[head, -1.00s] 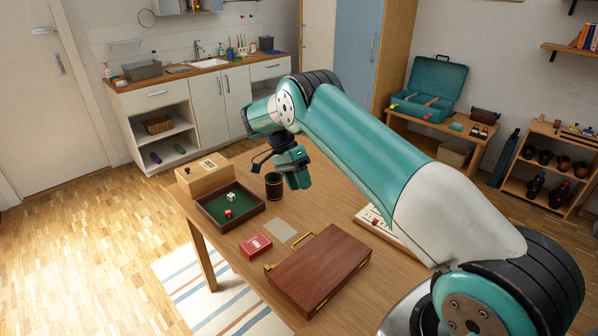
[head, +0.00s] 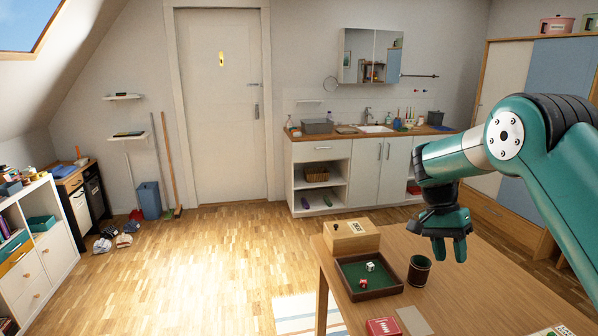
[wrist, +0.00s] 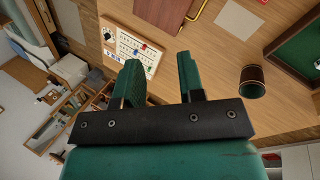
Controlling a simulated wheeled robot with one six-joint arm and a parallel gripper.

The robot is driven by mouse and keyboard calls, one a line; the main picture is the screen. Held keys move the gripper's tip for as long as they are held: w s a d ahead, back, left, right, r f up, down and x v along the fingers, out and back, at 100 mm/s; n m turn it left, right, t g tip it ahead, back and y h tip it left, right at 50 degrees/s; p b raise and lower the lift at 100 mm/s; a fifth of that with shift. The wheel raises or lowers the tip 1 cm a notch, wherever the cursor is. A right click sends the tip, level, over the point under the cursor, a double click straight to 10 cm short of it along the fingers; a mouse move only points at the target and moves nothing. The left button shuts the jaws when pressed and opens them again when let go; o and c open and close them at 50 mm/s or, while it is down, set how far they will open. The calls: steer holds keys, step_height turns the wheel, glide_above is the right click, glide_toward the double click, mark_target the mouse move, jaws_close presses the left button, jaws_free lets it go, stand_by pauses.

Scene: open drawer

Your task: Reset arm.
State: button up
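My arm is raised over the wooden table (head: 455,262) at the right of the head view, bent with the wrist hanging down. My gripper (head: 449,252) points down above the table, to the right of a dark dice cup (head: 419,270). In the wrist view my gripper (wrist: 158,75) has its two green fingers apart with nothing between them. It touches nothing that I can see.
On the table are a green-lined dice tray (head: 395,291) with dice, a wooden box (head: 352,236) and a red card box (head: 383,327). The wrist view also shows a white lettered board (wrist: 136,50).

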steer(key=s+a+r+n+t, duration=0.3)
steer(key=s+a+r+n, duration=0.3)
steer(key=r, duration=0.2)
steer(key=s+a+r+n+y, duration=0.1)
steer(key=s+a+n+y, duration=0.1)
steer(key=s, duration=0.6)
steer(key=s+a+r+n+t+y, duration=0.1)
steer(key=s+a+r+n+y, duration=0.1)
steer(key=s+a+n, duration=0.3)
steer(key=s+a+r+n+y, duration=0.2)
steer(key=s+a+n, duration=0.2)
steer(key=s, duration=0.8)
steer(key=a, duration=0.2)
steer(key=shift+s+a+t, duration=0.3)
steer(key=shift+s, duration=0.1)
steer(key=shift+r, duration=0.1)
